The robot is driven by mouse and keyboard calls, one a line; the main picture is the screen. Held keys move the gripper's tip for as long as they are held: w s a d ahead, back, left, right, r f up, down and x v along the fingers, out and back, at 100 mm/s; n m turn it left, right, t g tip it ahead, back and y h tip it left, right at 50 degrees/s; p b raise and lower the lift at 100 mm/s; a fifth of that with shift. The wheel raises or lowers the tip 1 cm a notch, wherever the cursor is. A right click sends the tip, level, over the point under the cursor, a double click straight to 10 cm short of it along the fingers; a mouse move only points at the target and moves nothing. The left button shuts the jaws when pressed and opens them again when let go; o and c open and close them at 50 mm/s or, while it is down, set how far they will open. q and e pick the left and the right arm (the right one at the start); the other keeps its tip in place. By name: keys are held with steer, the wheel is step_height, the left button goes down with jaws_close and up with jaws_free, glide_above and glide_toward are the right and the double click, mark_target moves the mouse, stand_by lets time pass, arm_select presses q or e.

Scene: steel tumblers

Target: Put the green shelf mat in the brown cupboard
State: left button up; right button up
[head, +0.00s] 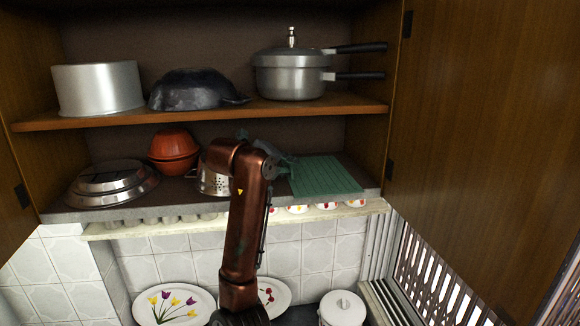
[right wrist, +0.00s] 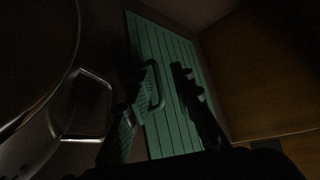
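The green shelf mat (head: 326,175) lies flat on the lower shelf of the brown cupboard (head: 200,35), at its right side. The ribbed mat also shows in the right wrist view (right wrist: 165,40), with a green loop like a handle near its left edge. My right gripper (head: 284,166) is inside the cupboard at the mat's left edge, partly hidden by my arm. In the right wrist view its fingers (right wrist: 166,72) are apart over the mat, with nothing clearly held between them. A green ridged piece shows by the left finger. My left gripper is not in view.
The lower shelf also holds a steel colander (head: 212,182), orange bowls (head: 174,150) and steel lids (head: 112,183). A pressure cooker (head: 290,78), a black pan (head: 195,90) and a steel pot (head: 98,88) stand above. The right door (head: 485,100) is open. Plates (head: 174,303) stand below.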

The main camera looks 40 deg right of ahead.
steer(key=shift+r, duration=0.1)
steer(key=b+v, duration=0.3)
steer(key=v, duration=0.9)
